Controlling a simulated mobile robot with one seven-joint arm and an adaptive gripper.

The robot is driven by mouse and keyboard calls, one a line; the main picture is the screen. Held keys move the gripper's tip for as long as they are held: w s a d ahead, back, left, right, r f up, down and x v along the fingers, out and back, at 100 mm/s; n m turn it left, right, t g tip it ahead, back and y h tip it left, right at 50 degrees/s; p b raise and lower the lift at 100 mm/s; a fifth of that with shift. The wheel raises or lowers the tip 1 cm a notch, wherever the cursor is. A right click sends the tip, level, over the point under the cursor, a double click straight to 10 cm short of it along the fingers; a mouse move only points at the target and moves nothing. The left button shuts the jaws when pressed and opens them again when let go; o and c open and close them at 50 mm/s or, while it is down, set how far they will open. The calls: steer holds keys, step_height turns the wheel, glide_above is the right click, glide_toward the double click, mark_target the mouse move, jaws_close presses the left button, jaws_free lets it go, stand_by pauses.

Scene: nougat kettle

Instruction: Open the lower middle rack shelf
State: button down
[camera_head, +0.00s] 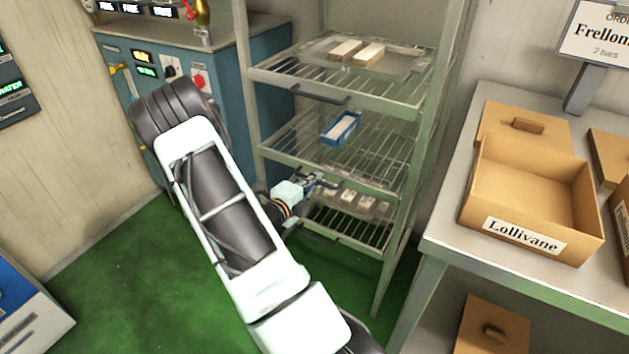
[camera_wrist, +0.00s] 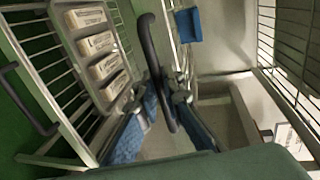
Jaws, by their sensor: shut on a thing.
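The metal rack (camera_head: 245,45) shows three wire shelves in the head view. The middle one of these (camera_head: 375,158) carries a small blue box (camera_head: 341,127), also seen in the wrist view (camera_wrist: 187,25). My gripper (camera_head: 314,183) is at this shelf's front edge. In the wrist view its blue-padded fingers (camera_wrist: 172,108) are closed around a dark curved handle (camera_wrist: 147,42). My gripper partly hides the handle in the head view. I cannot tell whether the shelf is pulled out.
The shelf below holds a tray of pale bars (camera_wrist: 97,43) and has its own dark handle (camera_wrist: 27,98). The upper shelf (camera_head: 270,78) holds two pale blocks (camera_head: 357,50). A table with cardboard boxes (camera_head: 530,205) stands right; a blue machine (camera_head: 268,75) stands left. Green floor lies open in front.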

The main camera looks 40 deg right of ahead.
steer(key=f+p+v, duration=0.2)
steer(key=p+v, duration=0.1)
steer(key=v, duration=1)
steer(key=a+f+p+v, duration=0.1)
steer(key=f+p+v, duration=0.2)
steer(key=v, duration=1)
steer(key=shift+s+a+f+p, duration=0.2)
steer(key=shift+s+a+p, duration=0.1)
steer(key=shift+p, duration=0.2)
steer(key=c, duration=2.3)
jaws_free()
steer(key=shift+d, duration=0.1)
steer(key=shift+c, duration=0.2)
steer(key=v, duration=1.2)
